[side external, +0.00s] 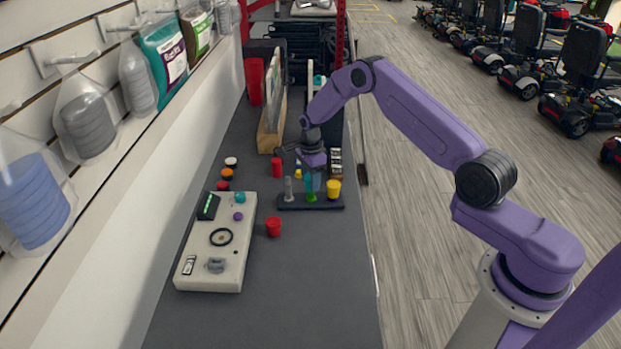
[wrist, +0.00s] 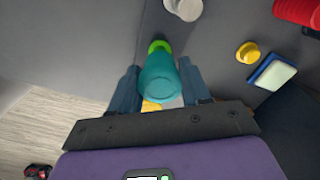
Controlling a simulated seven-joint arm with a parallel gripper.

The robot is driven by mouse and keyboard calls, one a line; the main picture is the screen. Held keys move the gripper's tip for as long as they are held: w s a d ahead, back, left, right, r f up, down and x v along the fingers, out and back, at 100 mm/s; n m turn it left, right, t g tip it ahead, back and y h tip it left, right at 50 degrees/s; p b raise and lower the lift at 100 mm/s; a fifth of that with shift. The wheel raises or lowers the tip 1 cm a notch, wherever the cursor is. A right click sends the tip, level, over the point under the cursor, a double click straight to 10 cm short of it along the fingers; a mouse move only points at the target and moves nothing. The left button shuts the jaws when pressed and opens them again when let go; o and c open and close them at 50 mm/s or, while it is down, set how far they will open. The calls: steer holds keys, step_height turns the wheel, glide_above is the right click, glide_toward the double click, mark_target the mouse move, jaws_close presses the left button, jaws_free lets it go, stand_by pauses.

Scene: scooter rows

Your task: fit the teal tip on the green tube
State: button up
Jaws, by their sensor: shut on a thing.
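My gripper (side external: 311,178) points down over a dark rack (side external: 325,206) on the grey counter. In the wrist view my gripper (wrist: 158,90) is shut on the teal tip (wrist: 160,78), with one blue finger on each side. The green tube (side external: 311,196) stands in the rack between a grey tube (side external: 289,190) and a yellow-topped one (side external: 333,189). In the wrist view the green tube (wrist: 159,46) shows just past the tip's far end and is partly hidden by it. The tip is over the green tube; I cannot tell whether they touch.
A beige control box (side external: 215,262) with knobs lies at the front left. A red cup (side external: 273,227) stands beside it. A red cylinder (side external: 277,168) is behind the rack, near a wooden holder (side external: 268,139). The counter in front of the rack is clear.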

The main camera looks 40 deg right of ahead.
steer(key=shift+f, duration=0.8)
stand_by(0.5)
steer(key=o, duration=1.5)
steer(key=shift+r, duration=2.95)
